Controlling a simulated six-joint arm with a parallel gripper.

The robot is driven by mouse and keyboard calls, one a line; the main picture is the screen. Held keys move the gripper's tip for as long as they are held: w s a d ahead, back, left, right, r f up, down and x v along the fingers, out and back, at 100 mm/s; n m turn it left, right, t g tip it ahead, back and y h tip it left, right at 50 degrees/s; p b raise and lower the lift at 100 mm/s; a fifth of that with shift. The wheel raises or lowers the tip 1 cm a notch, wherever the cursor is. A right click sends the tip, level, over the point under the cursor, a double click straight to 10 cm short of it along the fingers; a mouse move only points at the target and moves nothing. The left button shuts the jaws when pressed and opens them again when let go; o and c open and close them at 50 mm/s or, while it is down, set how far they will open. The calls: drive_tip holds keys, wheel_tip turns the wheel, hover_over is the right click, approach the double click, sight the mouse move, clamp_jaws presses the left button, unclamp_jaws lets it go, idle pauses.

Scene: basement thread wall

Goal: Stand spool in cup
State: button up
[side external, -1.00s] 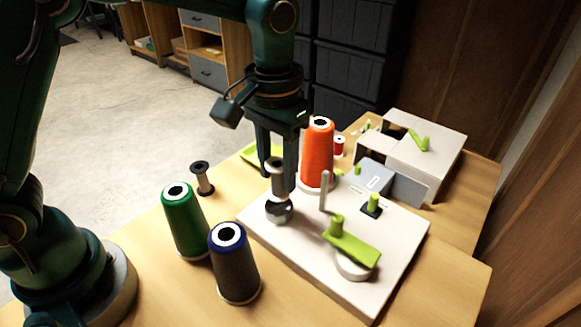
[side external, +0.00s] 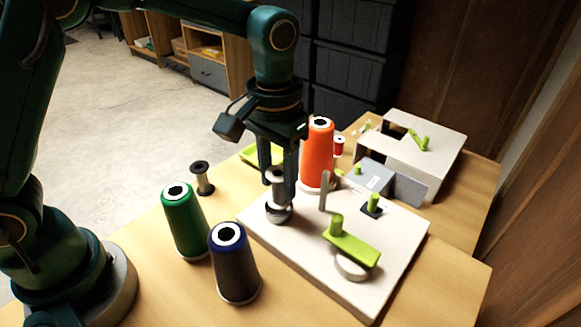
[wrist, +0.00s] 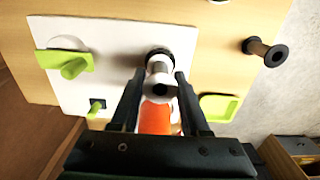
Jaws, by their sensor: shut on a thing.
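The grey spool (side external: 277,190) stands upright between the fingers of my gripper (side external: 278,178), which is shut on it. The spool's lower end is at the small metal cup (side external: 278,215) on the white board (side external: 300,245); how deep it sits inside is hard to tell. In the wrist view the spool (wrist: 160,80) is seen from above between both fingertips (wrist: 159,80), and the dark rim of the cup (wrist: 158,54) shows behind it. The cup's inside is mostly hidden by the spool.
An orange thread cone (side external: 318,155) stands close behind my gripper. A green cone (side external: 184,222), a dark cone (side external: 233,265) and another spool (side external: 202,178) stand to the left. A post (side external: 323,190) and a lime lever (side external: 352,246) rise on the board's right.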

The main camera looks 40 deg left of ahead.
drive_tip(key=shift+f, duration=1.25)
drive_tip(key=o, duration=1.1)
drive_tip(key=shift+c, duration=0.2)
drive_tip(key=shift+r, duration=3.55)
